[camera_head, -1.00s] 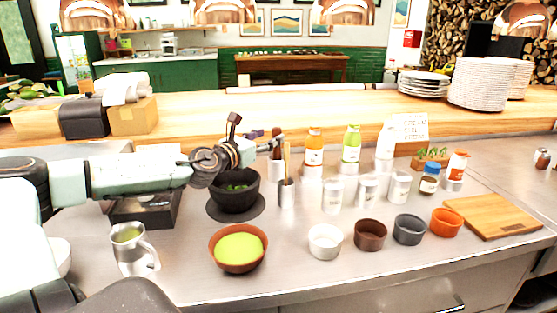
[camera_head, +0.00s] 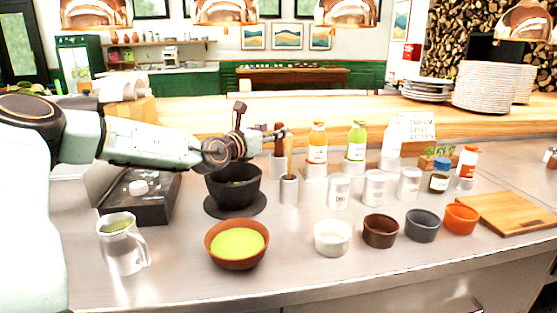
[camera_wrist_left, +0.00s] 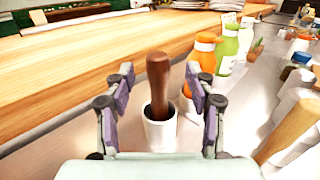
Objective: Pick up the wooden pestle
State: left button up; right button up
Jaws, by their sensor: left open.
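The wooden pestle (camera_wrist_left: 158,82), a dark brown rounded handle, stands upright in a white cup (camera_wrist_left: 160,132) in the left wrist view. In the head view the pestle (camera_head: 278,138) shows partly behind my gripper's fingers. My left gripper (camera_head: 262,128) is open and empty above the counter, behind the black bowl. In the left wrist view its fingers (camera_wrist_left: 160,73) stand apart on either side of the pestle's handle, and no contact shows. The lower end of the pestle is hidden inside the cup. My right gripper is not in view.
A metal cup (camera_head: 289,190) with a light wooden stick stands in front of the pestle. A black bowl (camera_head: 235,194) and a brown bowl of green liquid (camera_head: 236,259) are nearby. Bottles (camera_head: 317,155) stand to the right. A wooden ledge (camera_head: 230,117) runs behind.

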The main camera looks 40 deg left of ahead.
aim_at(279, 128)
pick_arm(q)
jog(key=w, duration=0.1)
jog(key=w+f+b, duration=0.1)
jog(key=w+a+b, duration=0.1)
jog(key=shift+w+f, duration=0.15)
jog(key=shift+w+b, duration=0.3)
jog(key=shift+b, duration=0.05)
jog(key=shift+w+d+r, duration=0.1)
jog(key=shift+d+r, duration=0.1)
jog(key=shift+r, duration=0.25)
jog(key=shift+w+a+f, duration=0.15)
jog(key=shift+w+f, duration=0.05)
jog(key=shift+c, duration=0.7)
jog(key=shift+s+r, duration=0.2)
jog(key=c, duration=0.4)
jog(key=shift+w+f, duration=0.1)
jog(key=shift+f, duration=0.05)
grip_shut()
